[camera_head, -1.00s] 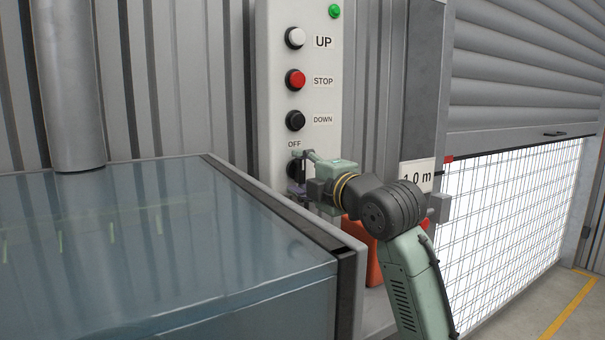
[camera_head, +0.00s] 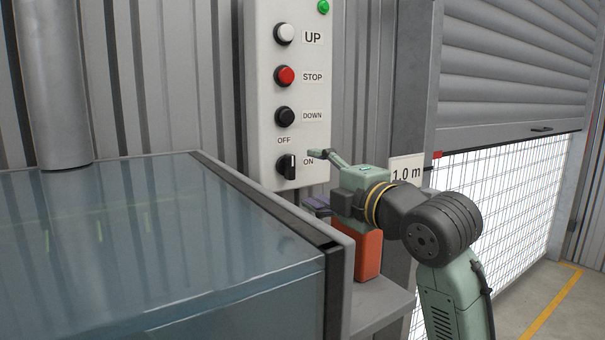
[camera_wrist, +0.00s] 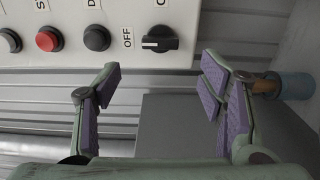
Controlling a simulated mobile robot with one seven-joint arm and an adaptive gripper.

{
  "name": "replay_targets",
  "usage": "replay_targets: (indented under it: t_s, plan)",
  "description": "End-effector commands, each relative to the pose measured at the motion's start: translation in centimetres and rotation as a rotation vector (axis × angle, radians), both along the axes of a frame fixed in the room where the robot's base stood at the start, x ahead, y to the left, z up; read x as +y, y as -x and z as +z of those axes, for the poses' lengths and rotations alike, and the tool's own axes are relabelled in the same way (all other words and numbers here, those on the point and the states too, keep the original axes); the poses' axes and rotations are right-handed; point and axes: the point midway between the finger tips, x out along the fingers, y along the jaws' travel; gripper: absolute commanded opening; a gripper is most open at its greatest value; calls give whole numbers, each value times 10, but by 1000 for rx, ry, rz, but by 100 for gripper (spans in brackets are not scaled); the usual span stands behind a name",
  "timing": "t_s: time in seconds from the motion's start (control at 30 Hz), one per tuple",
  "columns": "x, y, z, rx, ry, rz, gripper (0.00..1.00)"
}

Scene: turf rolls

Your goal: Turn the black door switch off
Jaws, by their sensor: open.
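The black door switch (camera_head: 286,167) is a rotary knob low on the pale control panel (camera_head: 262,110), with OFF printed above it and ON to its right. Its handle stands upright in the head view. In the wrist view the white mark on the switch (camera_wrist: 160,41) points toward the OFF label (camera_wrist: 127,37). My gripper (camera_head: 316,181) is right of the switch and apart from it, with its fingers spread and nothing between them. In the wrist view my gripper (camera_wrist: 160,68) frames the area just below the switch.
Black DOWN (camera_head: 285,117), red STOP (camera_head: 286,75) and white UP (camera_head: 285,33) buttons sit above the switch. A glass-topped cabinet (camera_head: 150,250) stands left and in front. An orange block (camera_head: 369,252) stands below my gripper. The roller shutter (camera_head: 515,70) is partly raised.

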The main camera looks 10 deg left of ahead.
Motion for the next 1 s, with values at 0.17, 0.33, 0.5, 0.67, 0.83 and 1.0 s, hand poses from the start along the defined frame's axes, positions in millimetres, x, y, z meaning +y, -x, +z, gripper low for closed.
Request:
replay_targets:
  t_s: [0.17, 0.33, 0.5, 0.67, 0.83, 1.0]
  plan:
    - [-16, 15, 0, -1, 1, -2, 63]
    - [-20, 20, -1, 1, 2, 0, 63]
    - [-20, 20, 0, 0, 1, 0, 63]
    - [-20, 20, 8, 0, 1, 0, 63]
    - [-20, 20, 54, -1, 1, 0, 63]
    - [-20, 20, 110, 0, 1, 0, 63]
